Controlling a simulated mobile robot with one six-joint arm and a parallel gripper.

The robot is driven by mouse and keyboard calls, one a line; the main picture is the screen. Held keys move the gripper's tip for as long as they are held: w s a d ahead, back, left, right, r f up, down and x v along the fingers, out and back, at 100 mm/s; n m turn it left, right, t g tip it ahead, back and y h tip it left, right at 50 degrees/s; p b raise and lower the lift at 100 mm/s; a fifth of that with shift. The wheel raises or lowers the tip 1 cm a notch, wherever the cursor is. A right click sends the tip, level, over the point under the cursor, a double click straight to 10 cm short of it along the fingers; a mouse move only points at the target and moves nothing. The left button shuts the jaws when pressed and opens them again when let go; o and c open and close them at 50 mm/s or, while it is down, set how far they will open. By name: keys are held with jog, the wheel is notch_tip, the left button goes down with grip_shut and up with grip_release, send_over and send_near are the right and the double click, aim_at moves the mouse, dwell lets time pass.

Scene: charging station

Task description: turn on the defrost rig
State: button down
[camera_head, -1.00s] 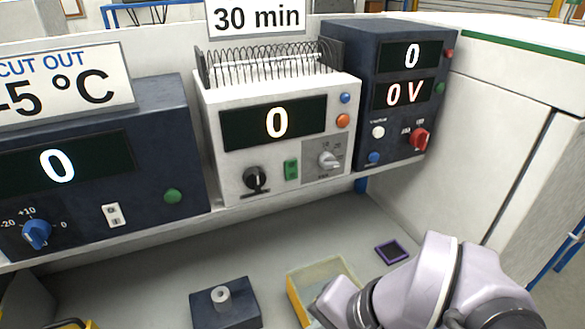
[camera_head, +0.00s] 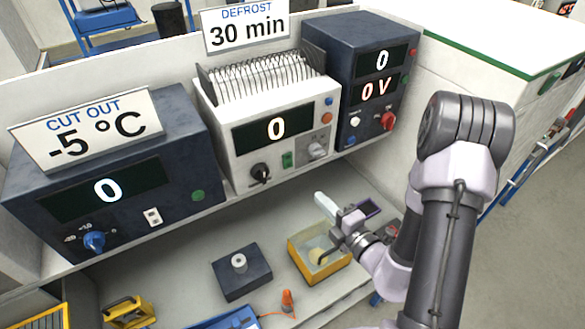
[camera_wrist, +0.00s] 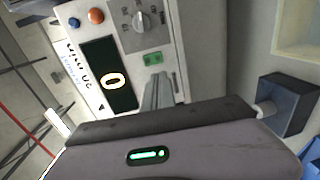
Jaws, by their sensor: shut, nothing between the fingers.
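The defrost rig (camera_head: 225,112) is the white box with the "DEFROST 30 min" sign (camera_head: 246,28) and coil wires on top. Its display (camera_head: 276,128) reads 0. My gripper (camera_head: 322,199) is shut and empty, low in front of the rig and above the shelf. In the wrist view the closed fingers (camera_wrist: 158,90) lie just below the green switch (camera_wrist: 152,58) in the picture; the black knob is not visible there.
A navy box (camera_head: 120,150) with the "CUT OUT -5 °C" sign stands left, and another navy box (camera_head: 350,60) reading 0 and 0 V stands right. Below are a dark block with a peg (camera_head: 240,275), a yellow tray (camera_head: 325,272) under my gripper, and a small orange cone (camera_head: 287,300).

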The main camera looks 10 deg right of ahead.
jog(key=b, duration=1.2)
send_near(289, 166)
jog(key=x, duration=0.6)
jog(key=shift+w+a+f, duration=0.1)
jog(key=shift+w, duration=0.35)
